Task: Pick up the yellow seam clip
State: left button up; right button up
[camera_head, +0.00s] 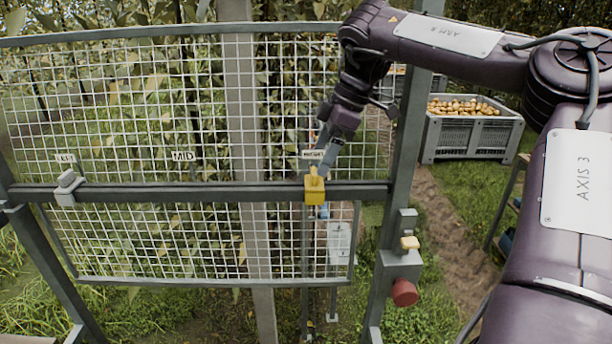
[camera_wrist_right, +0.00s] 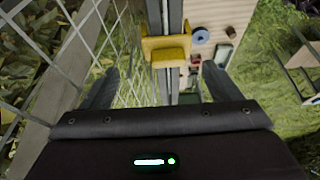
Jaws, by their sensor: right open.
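The yellow seam clip (camera_head: 315,191) sits on the dark horizontal rail (camera_head: 240,192) of the mesh panel, just below the right-hand label. My right gripper (camera_head: 321,165) is directly above the clip, pointing down at it, with its fingers partly hiding the clip's top. In the right wrist view the clip (camera_wrist_right: 166,50) lies across the rail, ahead of and between my two open fingers (camera_wrist_right: 163,78). Nothing is held. I cannot tell whether a finger touches the clip. My left gripper is not in view.
A grey clip (camera_head: 68,188) is on the rail's left end. A "MID" label (camera_head: 184,156) hangs on the mesh. The right post carries a grey box with a red knob (camera_head: 404,292). A grey crate of pears (camera_head: 468,137) stands on grass behind.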

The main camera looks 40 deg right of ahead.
aim_at(311, 182)
jog(key=shift+s+a, duration=0.1)
jog(key=f, duration=0.1)
jog(key=a+f+p, duration=0.1)
jog(key=shift+s+a+f, duration=0.15)
jog(key=shift+a+f, duration=0.1)
jog(key=shift+f, duration=0.05)
jog(key=x, duration=0.1)
jog(key=p+x, duration=0.1)
jog(key=shift+w+f, duration=0.3)
jog(key=shift+f, duration=0.05)
jog(key=shift+p+x, duration=0.35)
jog(key=shift+x, duration=0.45)
jog(key=shift+f, duration=0.1)
jog(key=shift+c, duration=0.4)
jog(key=c, duration=0.5)
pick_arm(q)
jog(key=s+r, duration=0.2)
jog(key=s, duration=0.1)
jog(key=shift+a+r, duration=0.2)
pick_arm(e)
jog(key=c, duration=0.5)
